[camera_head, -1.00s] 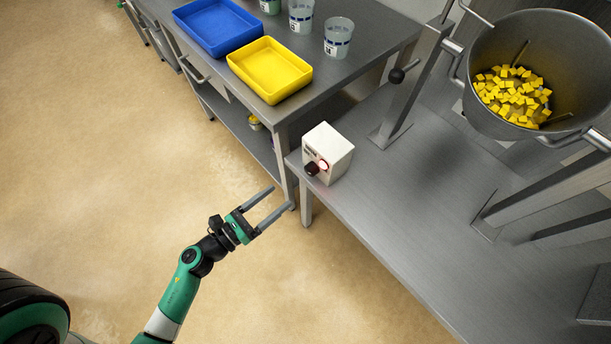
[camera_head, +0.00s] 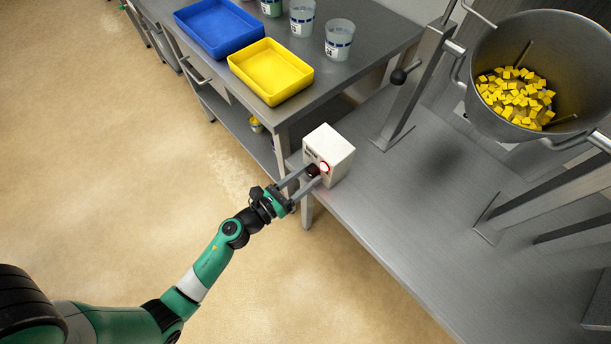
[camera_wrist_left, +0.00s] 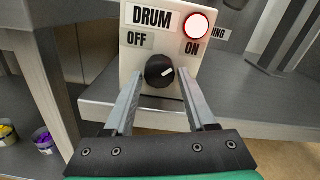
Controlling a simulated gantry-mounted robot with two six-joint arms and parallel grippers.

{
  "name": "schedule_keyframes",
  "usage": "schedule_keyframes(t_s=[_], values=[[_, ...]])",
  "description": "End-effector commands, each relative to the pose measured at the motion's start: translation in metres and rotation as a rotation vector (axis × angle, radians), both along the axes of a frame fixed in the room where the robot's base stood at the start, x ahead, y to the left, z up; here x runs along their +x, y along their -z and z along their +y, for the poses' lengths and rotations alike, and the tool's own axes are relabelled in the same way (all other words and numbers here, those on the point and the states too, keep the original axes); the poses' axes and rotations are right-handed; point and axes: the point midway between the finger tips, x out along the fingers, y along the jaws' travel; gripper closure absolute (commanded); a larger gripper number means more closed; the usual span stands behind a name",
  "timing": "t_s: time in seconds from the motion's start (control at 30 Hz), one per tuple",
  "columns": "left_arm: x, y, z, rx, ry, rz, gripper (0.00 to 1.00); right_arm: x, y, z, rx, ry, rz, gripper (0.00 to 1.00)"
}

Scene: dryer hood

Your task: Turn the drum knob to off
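The drum control box (camera_head: 330,148) is white and stands on the corner of the metal table. Its black drum knob (camera_wrist_left: 159,71) has a white pointer mark turned toward the ON label (camera_wrist_left: 191,47); the OFF label (camera_wrist_left: 137,39) is on the left. The round lamp (camera_wrist_left: 197,26) above ON is lit white with a red rim. My left gripper (camera_head: 304,180) is open at the front of the box, with its fingers on either side of the knob. In the left wrist view, gaps show between the knob and both fingers (camera_wrist_left: 158,92). My right gripper is not in view.
A steel drum (camera_head: 540,70) holding yellow cubes hangs at the right above the metal table (camera_head: 440,190). A side table carries a blue tray (camera_head: 218,26), a yellow tray (camera_head: 270,70) and several cups. The floor (camera_head: 120,170) at the left is clear.

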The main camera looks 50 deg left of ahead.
Motion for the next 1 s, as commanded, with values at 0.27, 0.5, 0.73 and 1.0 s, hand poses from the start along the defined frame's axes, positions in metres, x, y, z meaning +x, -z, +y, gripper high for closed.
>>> schedule_keyframes(t_s=[0.27,0.5,0.73,1.0], values=[[0.0,0.0,0.0,0.0,0.0,0.0,0.96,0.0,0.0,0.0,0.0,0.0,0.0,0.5],[0.0,0.0,0.0,-0.006,0.0,0.0,1.0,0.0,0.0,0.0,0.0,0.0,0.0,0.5],[0.0,-0.001,0.0,-0.065,0.0,0.0,1.0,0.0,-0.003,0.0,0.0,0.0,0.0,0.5],[0.0,-0.002,-0.001,-0.246,0.0,-0.001,1.0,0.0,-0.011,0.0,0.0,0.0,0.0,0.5]])
